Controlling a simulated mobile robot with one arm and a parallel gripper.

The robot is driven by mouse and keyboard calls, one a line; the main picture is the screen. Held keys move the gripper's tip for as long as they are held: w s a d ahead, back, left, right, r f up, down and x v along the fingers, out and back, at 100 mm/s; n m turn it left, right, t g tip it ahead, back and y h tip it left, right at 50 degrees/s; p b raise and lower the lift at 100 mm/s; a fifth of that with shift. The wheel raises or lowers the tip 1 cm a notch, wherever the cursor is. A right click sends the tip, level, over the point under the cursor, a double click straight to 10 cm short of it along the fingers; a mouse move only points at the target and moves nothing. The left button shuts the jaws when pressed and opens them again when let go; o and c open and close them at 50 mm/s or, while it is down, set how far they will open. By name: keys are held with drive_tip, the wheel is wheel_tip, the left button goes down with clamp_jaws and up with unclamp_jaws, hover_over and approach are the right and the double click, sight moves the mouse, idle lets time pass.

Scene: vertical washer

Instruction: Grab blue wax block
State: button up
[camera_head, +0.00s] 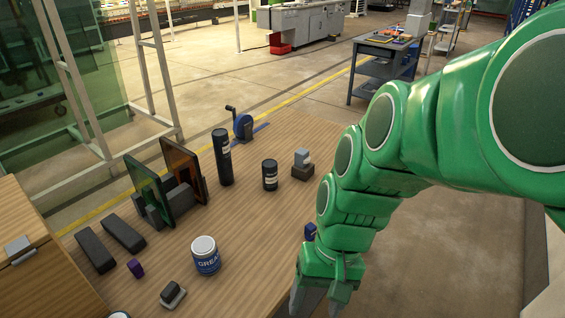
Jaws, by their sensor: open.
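A small dark blue block (310,231) stands near the right edge of the wooden table, partly hidden behind my green arm; it looks like the blue wax block. My gripper (316,305) points down at the bottom of the view, nearer the camera than the block and apart from it in the picture. Its two fingers are spread, and I see nothing between them; the tips are close to the lower frame edge. A small purple block (135,268) lies on the left part of the table.
The table (245,245) also holds a blue-labelled grease can (206,256), dark bars (123,234), upright tinted panels (183,168), a tall black cylinder (222,157), a short one (270,175) and a grey-and-brown block (302,165). The middle of the table is clear.

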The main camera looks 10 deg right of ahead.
drive_tip(key=w+a+f+m+y, duration=0.35)
drive_tip(key=w+a+y, duration=0.25)
drive_tip(key=w, duration=0.3)
drive_tip(key=m+t+y, duration=0.4)
drive_tip(key=m+t, duration=0.4)
drive_tip(key=m, duration=0.6)
hover_over(313, 227)
drive_tip(key=s+a, duration=0.6)
drive_tip(key=s, duration=0.1)
wheel_tip(313, 227, down, 7)
drive_tip(key=w+d+f+m+t+h, duration=0.2)
drive_tip(key=w+d+f+m+t, duration=0.25)
drive_tip(key=d+f+m, duration=0.45)
drive_tip(key=shift+n, duration=0.35)
drive_tip(key=shift+f+x, duration=0.1)
drive_tip(key=shift+x, duration=1.2)
drive_tip(key=shift+f+x, duration=0.15)
drive_tip(key=shift+x, duration=1.15)
drive_tip(key=shift+w+a+f, duration=0.25)
drive_tip(key=shift+w+a, duration=0.2)
drive_tip(key=shift+a, duration=0.1)
drive_tip(key=c, duration=1.1)
